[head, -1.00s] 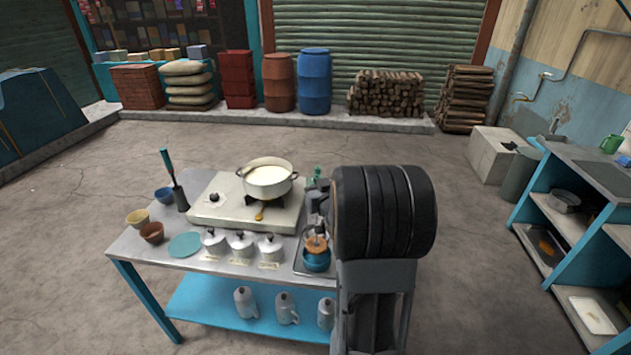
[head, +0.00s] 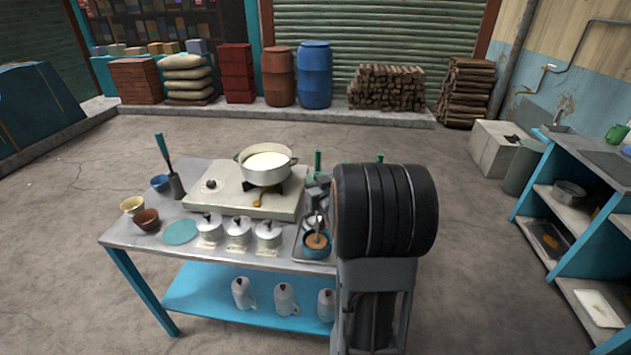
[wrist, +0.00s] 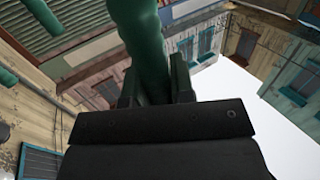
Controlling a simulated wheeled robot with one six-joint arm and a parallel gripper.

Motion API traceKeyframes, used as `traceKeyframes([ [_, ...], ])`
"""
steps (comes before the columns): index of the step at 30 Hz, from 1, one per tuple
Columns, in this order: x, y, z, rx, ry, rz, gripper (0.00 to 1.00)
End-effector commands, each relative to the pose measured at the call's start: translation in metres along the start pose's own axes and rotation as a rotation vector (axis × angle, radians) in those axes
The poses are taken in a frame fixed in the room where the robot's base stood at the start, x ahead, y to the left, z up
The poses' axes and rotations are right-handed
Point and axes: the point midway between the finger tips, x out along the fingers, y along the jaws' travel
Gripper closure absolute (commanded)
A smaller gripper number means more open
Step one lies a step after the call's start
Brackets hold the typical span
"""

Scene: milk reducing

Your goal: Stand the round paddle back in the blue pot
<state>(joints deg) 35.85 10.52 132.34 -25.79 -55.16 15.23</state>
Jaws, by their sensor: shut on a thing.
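The blue pot (head: 317,253) stands on a tray at the table's right end in the head view. The round paddle's brown disc (head: 318,241) shows within the pot's mouth, with its thin stem rising from it. I cannot tell whether it touches the bottom. My gripper (head: 318,183) is above the pot, partly hidden by my dark arm. In the wrist view it is shut on the paddle's green handle (wrist: 147,45), which also sticks up above the gripper in the head view (head: 317,161).
A white pan (head: 266,170) of milk sits on the stove (head: 225,201) left of my gripper. Several lidded pots (head: 238,232) stand along the front edge. Other green handles (head: 380,158) rise behind my arm. A spatula (head: 172,170) stands at the left.

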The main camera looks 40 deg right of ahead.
Motion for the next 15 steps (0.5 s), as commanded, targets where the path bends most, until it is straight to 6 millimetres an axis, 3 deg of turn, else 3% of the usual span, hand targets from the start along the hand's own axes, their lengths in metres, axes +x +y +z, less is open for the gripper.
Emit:
traceKeyframes([
  [4, 0.0002, 0.0, -0.0013, 0.0, 0.002, 0.0, 1.0],
  [5, 0.0001, 0.0, -0.0013, 0.0, 0.002, 0.0, 0.75],
  [13, 0.0, 0.0, -0.0007, 0.0, 0.001, 0.0, 0.5],
  [15, 0.0, 0.0, -0.0006, 0.0, 0.001, 0.0, 0.48],
])
